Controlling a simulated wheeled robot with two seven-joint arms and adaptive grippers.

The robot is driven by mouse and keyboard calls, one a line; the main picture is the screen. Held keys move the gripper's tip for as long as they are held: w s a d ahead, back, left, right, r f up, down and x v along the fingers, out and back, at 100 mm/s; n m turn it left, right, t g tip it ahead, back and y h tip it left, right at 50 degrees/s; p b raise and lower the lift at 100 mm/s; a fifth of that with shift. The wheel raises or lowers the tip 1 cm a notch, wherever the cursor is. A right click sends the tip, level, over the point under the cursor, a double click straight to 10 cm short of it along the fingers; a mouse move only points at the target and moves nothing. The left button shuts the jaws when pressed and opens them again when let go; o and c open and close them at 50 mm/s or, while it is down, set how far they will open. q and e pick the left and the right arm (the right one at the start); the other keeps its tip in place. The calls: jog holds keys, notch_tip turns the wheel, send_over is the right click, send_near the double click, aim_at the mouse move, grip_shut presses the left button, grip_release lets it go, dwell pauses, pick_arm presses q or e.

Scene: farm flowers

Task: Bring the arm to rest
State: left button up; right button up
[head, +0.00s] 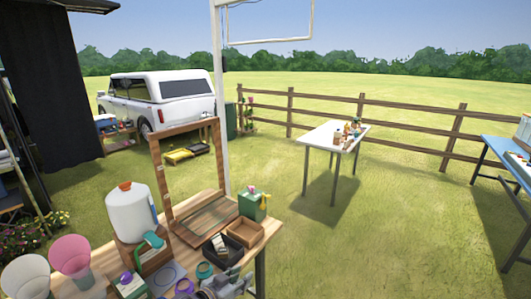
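My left gripper (236,282) shows as a small grey shape at the bottom edge of the head view, by the front right end of the wooden table (270,233). It is partly cut off by the frame. Its fingers are too small to tell whether they are open or shut, or whether they hold anything. My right gripper is not in view.
On the wooden table stand a white jug (131,213), a wooden frame (162,180), a green box (253,205), a wooden tray (246,240) and a dark tray (218,257). A white table (325,137) stands farther back. Open grass (350,250) lies to the right.

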pick_arm(q)
jog(key=s+a+f+n+g+y, duration=0.15)
jog(key=s+a+f, duration=0.3)
jog(key=f, duration=0.75)
jog(key=s+a+f+n+g+y, duration=0.1)
jog(key=s+a+f+y, duration=0.3)
jog(key=f, duration=0.9)
jog(key=s+a+f+n+g, duration=0.1)
jog(key=s+a+f+g, duration=0.15)
jog(key=a+f, duration=0.65)
jog(key=s+f+g+y, duration=0.1)
jog(key=s+f+g, duration=0.1)
jog(key=s+f, duration=1.6)
jog(key=s+f+g, duration=0.1)
jog(key=s+f, duration=0.1)
jog(key=s, duration=0.8)
jog(key=s+f+g, duration=0.2)
jog(key=s+f, duration=0.1)
jog(key=s, duration=0.7)
jog(key=shift+s+a+n, duration=0.2)
jog(key=shift+s+n, duration=0.15)
jog(key=shift+y, duration=0.25)
